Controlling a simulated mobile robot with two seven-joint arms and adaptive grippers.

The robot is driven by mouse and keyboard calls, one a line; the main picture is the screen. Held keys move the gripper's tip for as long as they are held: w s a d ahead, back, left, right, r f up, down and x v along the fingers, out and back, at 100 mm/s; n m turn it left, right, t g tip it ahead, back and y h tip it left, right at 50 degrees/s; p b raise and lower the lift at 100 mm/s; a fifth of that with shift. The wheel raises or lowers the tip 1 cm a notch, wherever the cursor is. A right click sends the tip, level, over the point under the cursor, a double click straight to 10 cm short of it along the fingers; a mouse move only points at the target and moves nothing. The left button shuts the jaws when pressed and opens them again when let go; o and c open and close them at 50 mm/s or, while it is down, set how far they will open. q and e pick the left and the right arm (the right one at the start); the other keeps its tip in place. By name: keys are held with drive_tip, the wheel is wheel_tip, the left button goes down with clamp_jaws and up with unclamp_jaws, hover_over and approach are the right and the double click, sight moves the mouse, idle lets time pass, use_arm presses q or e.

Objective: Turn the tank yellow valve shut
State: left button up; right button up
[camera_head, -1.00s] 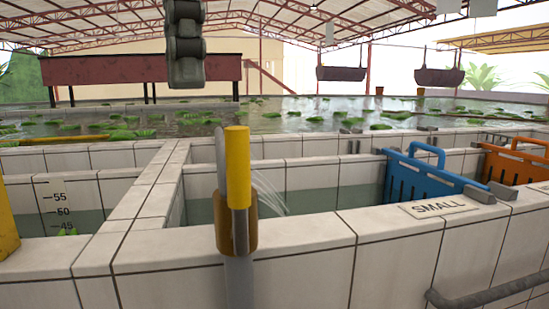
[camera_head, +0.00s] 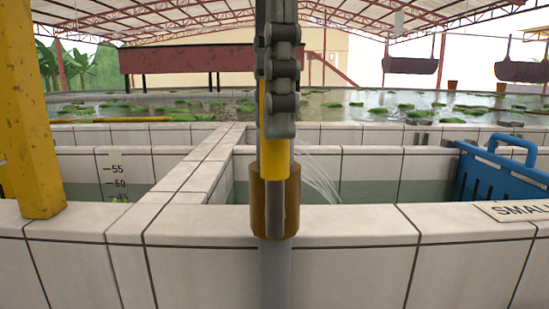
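The yellow valve handle (camera_head: 273,160) stands upright, in line with the pipe, above the brown valve body (camera_head: 263,205) on a grey upright pipe (camera_head: 275,275) in front of the tiled tank wall. A thin spray of water (camera_head: 318,175) shows in the tank just right of the valve. My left gripper (camera_head: 279,128) comes down from the top, seen edge-on, and overlaps the upper part of the handle. It hides most of that part; I cannot tell whether its fingers are closed on the handle. My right gripper is not in view.
A yellow post (camera_head: 28,120) stands at the left. A blue slatted crate (camera_head: 495,175) and a SMALL sign (camera_head: 515,211) are at the right. The tiled wall top (camera_head: 340,222) is clear beside the valve. A depth scale (camera_head: 118,178) shows in the left tank.

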sight(275, 166)
use_arm(q)
drive_tip(key=shift+f, duration=1.7)
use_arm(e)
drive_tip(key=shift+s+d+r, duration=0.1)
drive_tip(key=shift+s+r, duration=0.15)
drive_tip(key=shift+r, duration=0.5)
use_arm(q)
clamp_jaws()
